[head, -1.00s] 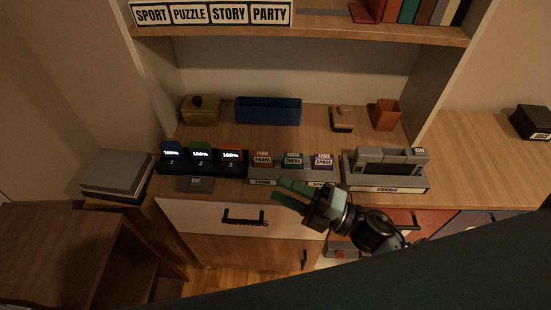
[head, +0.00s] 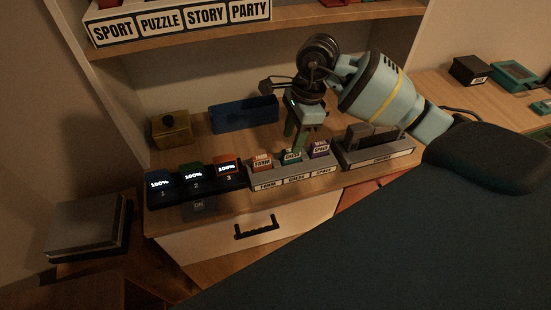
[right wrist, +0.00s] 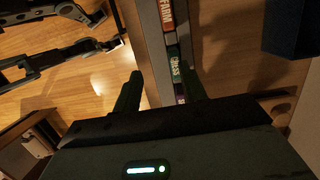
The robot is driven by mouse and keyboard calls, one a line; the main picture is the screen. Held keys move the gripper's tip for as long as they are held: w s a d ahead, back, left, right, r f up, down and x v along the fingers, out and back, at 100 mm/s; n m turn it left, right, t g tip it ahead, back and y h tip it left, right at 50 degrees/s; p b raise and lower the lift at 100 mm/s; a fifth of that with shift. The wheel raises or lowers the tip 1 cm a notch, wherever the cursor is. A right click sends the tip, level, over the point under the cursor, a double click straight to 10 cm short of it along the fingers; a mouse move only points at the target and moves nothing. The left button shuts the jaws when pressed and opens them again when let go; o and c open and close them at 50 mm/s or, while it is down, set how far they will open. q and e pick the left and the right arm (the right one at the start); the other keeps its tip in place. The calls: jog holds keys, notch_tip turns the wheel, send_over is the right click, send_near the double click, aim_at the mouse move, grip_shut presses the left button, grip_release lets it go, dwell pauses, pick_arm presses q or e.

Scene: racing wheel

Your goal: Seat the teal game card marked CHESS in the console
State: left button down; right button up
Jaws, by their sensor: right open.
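The teal CHESS card (head: 292,157) stands in the middle of a grey rack (head: 266,183), between the orange FARM card (head: 262,163) and the purple SPACE card (head: 320,149). My right gripper (head: 296,143) is open and empty, pointing down just above and behind the CHESS card. In the right wrist view its fingertips (right wrist: 160,76) are apart, with the CHESS card (right wrist: 174,64) beyond them, nearer the right finger. I cannot tell if a finger touches it. I cannot tell which device is the console.
A charging dock (head: 378,158) with a grey device stands right of the rack. Several numbered units showing 100% (head: 193,176) stand left. Behind are a blue bin (head: 243,114) and a yellow box (head: 171,128). A shelf (head: 165,45) hangs above. A flat grey box (head: 87,224) lies far left.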

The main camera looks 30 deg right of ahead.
aim_at(291, 158)
jog(key=shift+w+d+r+h, duration=0.2)
jog(key=shift+d+r+h, duration=0.1)
jog(key=shift+d, duration=0.2)
jog(key=shift+w+d+r+h, duration=0.2)
jog(key=shift+d+r, duration=0.05)
jog(key=shift+d, duration=0.2)
jog(key=shift+a+f, duration=0.1)
jog(key=shift+f, duration=1.05)
jog(key=shift+w+a+f, duration=0.15)
jog(key=shift+w+f, duration=0.05)
jog(key=shift+f, duration=1.2)
jog(key=shift+w+a+f, duration=0.1)
jog(key=shift+w+f, duration=0.1)
jog(key=shift+f, duration=1.15)
jog(key=shift+c, duration=0.4)
grip_shut()
